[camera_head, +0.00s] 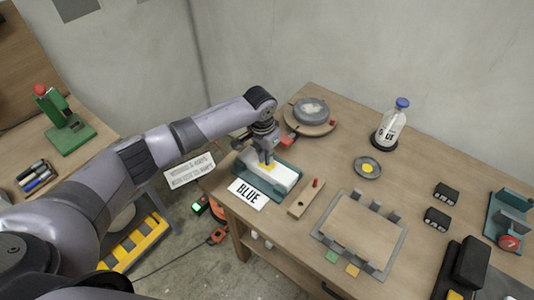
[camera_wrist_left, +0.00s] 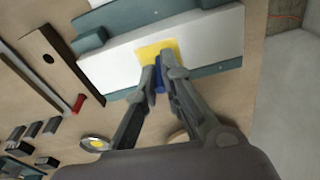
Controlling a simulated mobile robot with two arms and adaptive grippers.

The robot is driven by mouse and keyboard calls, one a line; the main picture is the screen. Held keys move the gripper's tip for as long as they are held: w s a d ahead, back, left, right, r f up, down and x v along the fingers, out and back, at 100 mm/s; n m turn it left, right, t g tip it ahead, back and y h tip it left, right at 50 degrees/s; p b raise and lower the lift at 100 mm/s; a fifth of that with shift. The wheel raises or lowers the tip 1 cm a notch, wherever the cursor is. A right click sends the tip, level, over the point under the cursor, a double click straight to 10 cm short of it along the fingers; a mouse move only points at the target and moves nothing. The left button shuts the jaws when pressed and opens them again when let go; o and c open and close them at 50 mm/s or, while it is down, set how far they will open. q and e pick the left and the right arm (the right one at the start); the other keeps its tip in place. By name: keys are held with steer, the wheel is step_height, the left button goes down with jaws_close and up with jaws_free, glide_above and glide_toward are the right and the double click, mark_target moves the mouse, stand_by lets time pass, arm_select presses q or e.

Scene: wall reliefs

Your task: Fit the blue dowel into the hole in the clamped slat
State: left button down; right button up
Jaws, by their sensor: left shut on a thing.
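My left gripper (camera_head: 267,162) is over a white block with a yellow patch (camera_wrist_left: 145,52). In the left wrist view its fingers (camera_wrist_left: 160,80) are shut on the blue dowel (camera_wrist_left: 158,74), a short piece showing between the fingertips in front of the yellow patch. Whether the dowel touches the patch cannot be told. The wooden slat (camera_head: 303,200) lies to the right of the block; in the left wrist view the slat (camera_wrist_left: 62,68) shows a dark round hole (camera_wrist_left: 48,58). My right gripper is not in view.
A grey frame (camera_head: 358,235) lies to the right of the slat. A capped bottle (camera_head: 393,125), a small dish (camera_head: 368,167) and a round turntable (camera_head: 310,117) stand farther back.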

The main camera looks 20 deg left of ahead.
arm_select(q)
steer(key=shift+f, duration=0.55)
steer(key=shift+f+b, duration=0.3)
steer(key=shift+f, duration=0.1)
steer(key=shift+f, duration=0.2)
steer(key=c, duration=1.7)
jaws_free()
steer(key=shift+o, duration=0.2)
step_height(320, 180, up, 12)
steer(key=s, duration=0.1)
steer(key=shift+s+a, duration=0.15)
steer(key=shift+a, duration=0.15)
steer(key=shift+c, duration=0.5)
